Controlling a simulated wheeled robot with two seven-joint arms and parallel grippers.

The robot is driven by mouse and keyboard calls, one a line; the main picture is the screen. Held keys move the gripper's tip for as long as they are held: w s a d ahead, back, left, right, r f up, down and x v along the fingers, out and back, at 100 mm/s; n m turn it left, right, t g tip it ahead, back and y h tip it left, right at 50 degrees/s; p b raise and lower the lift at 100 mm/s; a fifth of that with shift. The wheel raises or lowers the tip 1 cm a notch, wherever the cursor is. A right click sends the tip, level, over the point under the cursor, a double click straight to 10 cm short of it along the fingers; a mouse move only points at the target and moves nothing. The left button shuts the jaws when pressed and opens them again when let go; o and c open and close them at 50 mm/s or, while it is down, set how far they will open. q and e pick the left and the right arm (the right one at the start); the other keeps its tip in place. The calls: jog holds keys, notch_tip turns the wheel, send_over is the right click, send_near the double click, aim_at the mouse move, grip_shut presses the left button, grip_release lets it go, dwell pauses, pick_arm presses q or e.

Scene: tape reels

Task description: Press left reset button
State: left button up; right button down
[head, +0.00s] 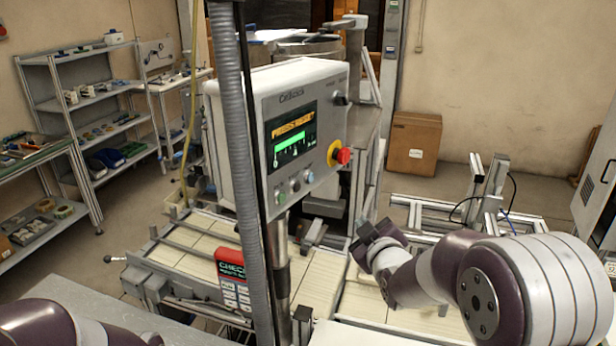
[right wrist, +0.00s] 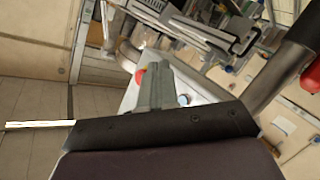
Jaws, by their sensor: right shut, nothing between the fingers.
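A grey-white control box (head: 228,150) on a post carries a lit screen (head: 291,138). Below the screen is a row of small buttons; the leftmost button (head: 280,198) is by the lower left corner of the panel. I cannot read their labels. My right gripper (head: 366,238) is below and to the right of the panel, apart from it. In the right wrist view my right gripper (right wrist: 155,86) is shut and empty, with a blue button (right wrist: 183,100) showing beside its fingers. Only part of my left arm shows at the lower left; its gripper is out of view.
A red emergency knob (head: 344,156) on a yellow base sits at the panel's right; it shows in the right wrist view (right wrist: 139,76) behind the fingers. A grey corrugated hose (head: 240,120) hangs in front of the box. A red sign (head: 231,268) stands by the slatted conveyor (head: 205,241).

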aim_at(311, 178)
notch_tip(311, 178, up, 6)
jog(key=n+t, duration=0.2)
jog(key=t, duration=0.1)
jog(key=shift+w+a+n, duration=0.2)
jog(key=shift+w+n, duration=0.1)
jog(key=shift+w, duration=0.15)
jog(key=shift+w+a, duration=0.1)
jog(key=w+a+p, duration=0.2)
jog(key=w+a, duration=0.3)
jog(key=a, duration=0.1)
jog(key=shift+w+a, duration=0.25)
jog(key=shift+a, duration=0.1)
jog(key=shift+w+a, duration=0.1)
dwell(1.4)
